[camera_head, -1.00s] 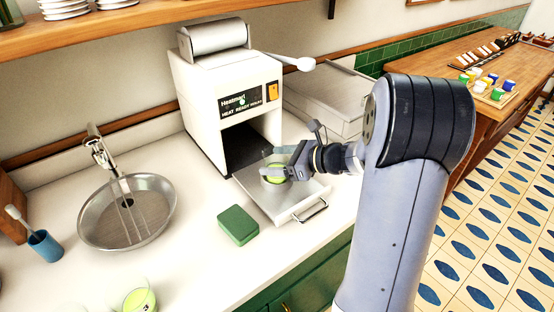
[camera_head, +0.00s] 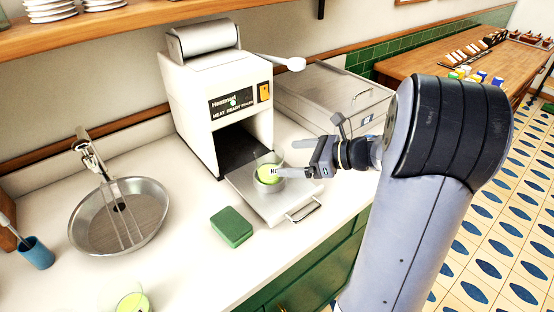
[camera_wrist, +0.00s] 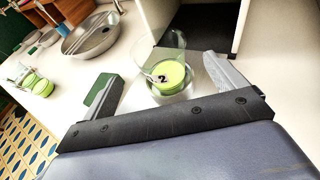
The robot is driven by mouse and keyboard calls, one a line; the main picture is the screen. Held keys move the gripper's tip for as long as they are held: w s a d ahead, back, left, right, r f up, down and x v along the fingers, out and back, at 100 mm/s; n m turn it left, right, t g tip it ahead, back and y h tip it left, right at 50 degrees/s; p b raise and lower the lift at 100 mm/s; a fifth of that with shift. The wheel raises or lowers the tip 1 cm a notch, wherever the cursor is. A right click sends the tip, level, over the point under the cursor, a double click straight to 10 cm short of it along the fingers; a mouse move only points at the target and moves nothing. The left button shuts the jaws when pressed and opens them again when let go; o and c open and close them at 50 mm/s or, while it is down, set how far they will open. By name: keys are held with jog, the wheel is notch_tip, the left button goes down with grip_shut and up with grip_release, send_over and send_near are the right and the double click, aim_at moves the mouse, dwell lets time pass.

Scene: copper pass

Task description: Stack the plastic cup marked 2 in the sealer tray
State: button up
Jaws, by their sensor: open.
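The clear plastic cup with green contents (camera_head: 268,172) stands upright on the sealer's pulled-out metal tray (camera_head: 290,207). In the wrist view the cup (camera_wrist: 174,76) carries a dark 2. My gripper (camera_head: 295,171) is just to the right of the cup in the head view. In the wrist view its two fingers (camera_wrist: 165,82) are spread wide on either side of the cup, with gaps. The white heat sealer (camera_head: 220,95) stands behind the tray, its front opening dark. Whether the cup sits in a recess of the tray is hard to tell.
A green sponge (camera_head: 231,227) lies left of the tray. A round sink (camera_head: 120,215) with a tap is farther left. Another green-filled cup (camera_head: 134,302) stands at the front edge. A metal lidded box (camera_head: 330,95) is behind my arm.

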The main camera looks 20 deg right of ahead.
aim_at(256, 154)
jog(key=shift+v, duration=2.3)
jog(key=shift+w+a, duration=0.1)
jog(key=shift+a, duration=0.05)
jog(key=p+x, duration=0.1)
jog(key=x, duration=1.1)
jog(key=shift+a+f, duration=0.1)
jog(key=shift+f, duration=0.15)
jog(key=shift+r, duration=1.1)
